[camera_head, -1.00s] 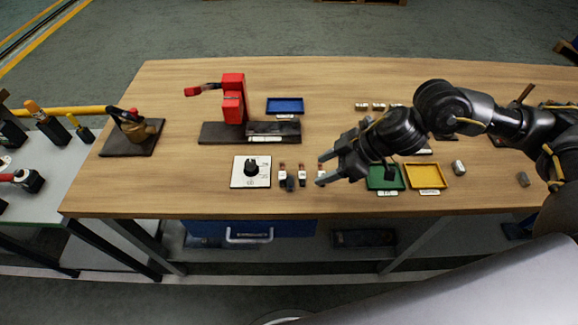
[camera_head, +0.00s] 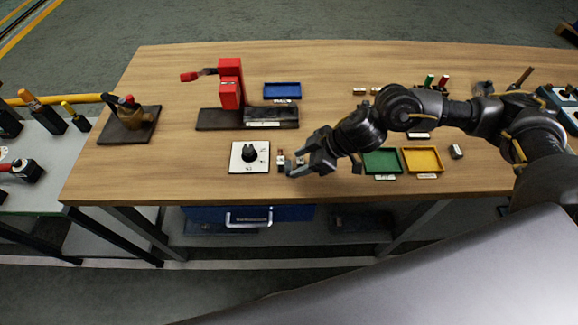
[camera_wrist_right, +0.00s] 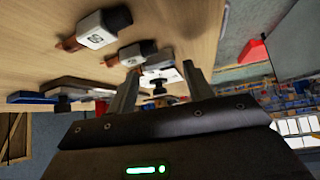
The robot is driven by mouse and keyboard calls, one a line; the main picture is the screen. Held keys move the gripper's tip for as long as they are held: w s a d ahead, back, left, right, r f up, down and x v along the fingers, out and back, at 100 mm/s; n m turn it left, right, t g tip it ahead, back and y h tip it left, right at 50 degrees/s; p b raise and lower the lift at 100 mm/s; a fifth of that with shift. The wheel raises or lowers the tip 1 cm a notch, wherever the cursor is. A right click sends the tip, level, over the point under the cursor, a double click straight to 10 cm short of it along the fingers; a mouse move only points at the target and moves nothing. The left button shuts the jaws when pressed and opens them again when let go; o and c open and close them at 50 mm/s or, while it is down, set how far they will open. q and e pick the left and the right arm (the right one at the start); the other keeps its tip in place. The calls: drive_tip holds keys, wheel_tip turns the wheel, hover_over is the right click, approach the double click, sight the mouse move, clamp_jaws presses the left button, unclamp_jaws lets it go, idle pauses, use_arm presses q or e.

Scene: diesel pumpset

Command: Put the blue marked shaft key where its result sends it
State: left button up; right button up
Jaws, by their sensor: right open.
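My right gripper (camera_head: 296,163) is open and low over the front of the wooden table, just right of the dial plate (camera_head: 250,157). Small white-labelled pieces (camera_head: 281,160) stand at its fingertips, partly hidden by the fingers. In the right wrist view, two white-labelled pieces with dark ends (camera_wrist_right: 97,29) (camera_wrist_right: 134,54) lie beside the open fingers (camera_wrist_right: 160,85), and nothing is clearly held. I cannot tell which piece is the blue marked shaft key. A blue tray (camera_head: 283,99), a green tray (camera_head: 382,174) and a yellow tray (camera_head: 423,173) lie on the table. My left gripper is out of view.
A red press (camera_head: 230,85) on a dark base (camera_head: 217,120) stands behind the dial plate. A brass-coloured fitting on a dark mat (camera_head: 129,130) is at the left. Small metal blocks lie near my right arm. The table between press and front left edge is clear.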

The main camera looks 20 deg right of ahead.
sight(289, 168)
drive_tip(key=shift+x, duration=1.45)
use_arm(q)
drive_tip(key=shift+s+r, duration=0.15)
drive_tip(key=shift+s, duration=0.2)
use_arm(e)
drive_tip(key=shift+c, duration=0.4)
drive_tip(key=shift+w+r, duration=0.1)
drive_tip(key=c, duration=0.8)
drive_tip(key=shift+r, duration=0.15)
